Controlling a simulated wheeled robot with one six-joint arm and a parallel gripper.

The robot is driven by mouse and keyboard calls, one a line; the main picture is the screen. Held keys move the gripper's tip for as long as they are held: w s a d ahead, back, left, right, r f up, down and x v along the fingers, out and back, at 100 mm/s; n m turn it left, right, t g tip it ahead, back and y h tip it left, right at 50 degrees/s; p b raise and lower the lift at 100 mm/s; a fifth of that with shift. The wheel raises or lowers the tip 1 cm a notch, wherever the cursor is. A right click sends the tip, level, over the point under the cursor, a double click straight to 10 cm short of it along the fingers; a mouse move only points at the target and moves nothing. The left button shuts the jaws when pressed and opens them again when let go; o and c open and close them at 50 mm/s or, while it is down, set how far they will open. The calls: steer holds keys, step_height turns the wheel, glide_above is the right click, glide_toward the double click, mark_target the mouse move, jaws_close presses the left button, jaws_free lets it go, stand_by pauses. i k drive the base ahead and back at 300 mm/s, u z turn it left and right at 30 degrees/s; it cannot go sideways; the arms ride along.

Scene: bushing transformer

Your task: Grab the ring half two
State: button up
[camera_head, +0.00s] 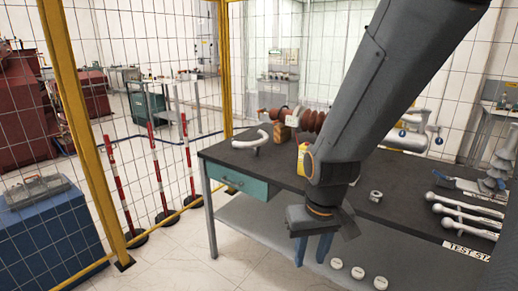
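A pale, curved half-ring piece (262,143) lies on the dark top of the workbench (228,154), near its far left corner. I cannot tell whether it is ring half two, as no label on it is readable. My gripper (312,262) points down in front of the bench's front edge, to the right of and nearer than the half-ring, and well apart from it. Its two blue fingers are spread with a gap between them and nothing visible in it. My arm hides the middle of the bench top.
A brown ribbed bushing (312,121) lies at the back of the bench. A small metal fitting (375,196) and several silver rods (468,219) lie to the right. A teal drawer (243,184) and lower shelf (262,228) are below. Yellow-framed mesh fencing (77,130) stands left.

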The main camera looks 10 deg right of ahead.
mark_target(261, 141)
steer(key=u, duration=0.7)
steer(key=i, duration=2.05)
steer(key=z, duration=1.05)
steer(key=i, duration=0.6)
steer(key=z, duration=0.05)
